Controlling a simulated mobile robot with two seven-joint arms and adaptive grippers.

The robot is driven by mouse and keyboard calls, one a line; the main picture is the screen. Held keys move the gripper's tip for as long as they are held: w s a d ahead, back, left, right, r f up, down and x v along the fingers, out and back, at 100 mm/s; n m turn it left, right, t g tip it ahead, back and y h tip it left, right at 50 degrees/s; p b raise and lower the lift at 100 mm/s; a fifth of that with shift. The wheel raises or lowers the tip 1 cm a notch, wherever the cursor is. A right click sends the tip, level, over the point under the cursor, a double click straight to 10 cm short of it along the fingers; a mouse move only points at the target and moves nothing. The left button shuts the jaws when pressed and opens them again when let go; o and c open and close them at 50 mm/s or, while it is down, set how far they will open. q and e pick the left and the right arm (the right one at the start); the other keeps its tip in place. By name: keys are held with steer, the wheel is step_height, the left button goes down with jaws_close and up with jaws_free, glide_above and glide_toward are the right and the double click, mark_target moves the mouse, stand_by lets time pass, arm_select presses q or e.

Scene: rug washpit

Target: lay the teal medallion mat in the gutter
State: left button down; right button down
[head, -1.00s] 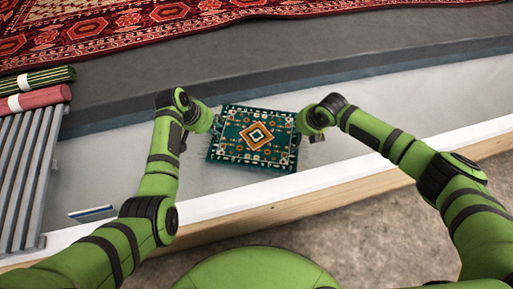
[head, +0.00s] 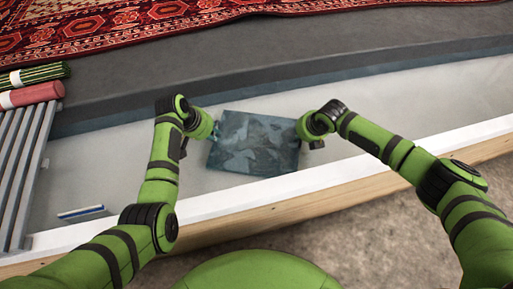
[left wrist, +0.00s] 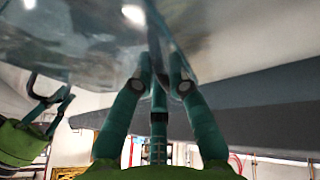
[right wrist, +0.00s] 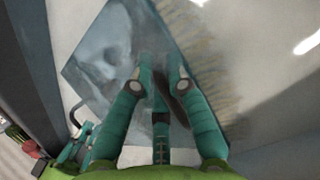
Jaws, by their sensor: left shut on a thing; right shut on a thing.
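The teal medallion mat (head: 252,148) is stretched flat between my two grippers, over or in the pale gutter (head: 380,115). Its face now looks murky blue-grey and mottled, and its pattern does not show. My left gripper (head: 212,134) is shut on its left edge, and my right gripper (head: 304,136) on its right edge. In the right wrist view the mat (right wrist: 105,55) lies under the fingers, with a pale fringe beside it. In the left wrist view a glossy, blurred surface covers the top. I cannot tell whether the mat touches the gutter floor.
A grey slatted rack (head: 22,150) stands at the left, with a green striped roll (head: 38,74) and a red roll (head: 32,95). A small blue-and-white strip (head: 82,212) lies near the white front rim (head: 350,168). A red patterned rug (head: 120,28) lies beyond. The gutter is clear to the right.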

arm_select(q)
steer(key=c, duration=1.3)
jaws_free()
steer(key=shift+a+f, duration=0.2)
steer(key=shift+a, duration=0.3)
arm_select(e)
steer(key=c, duration=1.3)
jaws_free()
steer(key=shift+d+f, duration=0.15)
steer(key=shift+d, duration=0.25)
arm_select(q)
steer(key=shift+o, duration=0.4)
arm_select(e)
steer(key=shift+o, duration=0.5)
arm_select(q)
steer(key=shift+d, duration=0.1)
arm_select(e)
steer(key=shift+a, duration=0.1)
arm_select(q)
steer(key=shift+d, duration=0.15)
arm_select(e)
steer(key=shift+a, duration=0.15)
steer(key=shift+a, duration=0.1)
arm_select(q)
steer(key=v, duration=1.2)
arm_select(e)
steer(key=v, duration=1.2)
